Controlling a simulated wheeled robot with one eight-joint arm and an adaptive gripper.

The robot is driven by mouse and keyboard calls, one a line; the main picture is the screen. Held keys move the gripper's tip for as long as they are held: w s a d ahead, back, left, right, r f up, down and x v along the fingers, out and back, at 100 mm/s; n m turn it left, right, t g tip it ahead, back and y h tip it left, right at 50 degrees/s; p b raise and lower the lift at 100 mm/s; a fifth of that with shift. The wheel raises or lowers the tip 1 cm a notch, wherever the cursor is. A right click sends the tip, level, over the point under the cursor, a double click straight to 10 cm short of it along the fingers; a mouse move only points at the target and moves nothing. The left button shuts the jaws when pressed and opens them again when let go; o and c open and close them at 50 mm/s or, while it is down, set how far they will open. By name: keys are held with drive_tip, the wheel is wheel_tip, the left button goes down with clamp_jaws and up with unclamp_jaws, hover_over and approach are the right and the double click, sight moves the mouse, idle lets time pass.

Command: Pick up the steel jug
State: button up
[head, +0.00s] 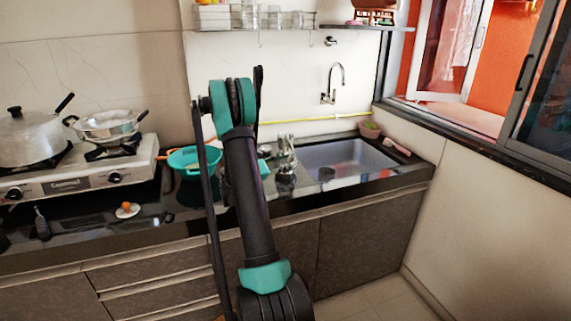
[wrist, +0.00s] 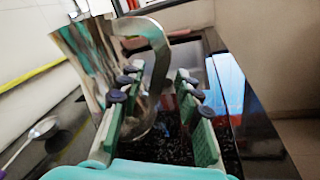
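The steel jug (head: 286,153) stands on the black counter just left of the sink, partly beside my arm in the head view. In the wrist view the shiny jug (wrist: 92,55) fills the upper left, and its curved handle reaches in between my fingers. My gripper (wrist: 157,88) is open, with the handle in the gap and the left finger in front of the jug's body. I cannot tell whether either finger touches it.
The sink (head: 345,155) lies right of the jug, with a tap (head: 333,85) on the wall above. A teal bowl (head: 193,160) stands to the left. A stove (head: 80,170) with pots is farther left. A window (head: 470,80) is at the right.

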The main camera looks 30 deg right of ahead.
sight(291, 160)
drive_tip(key=shift+d, duration=1.6)
clamp_jaws()
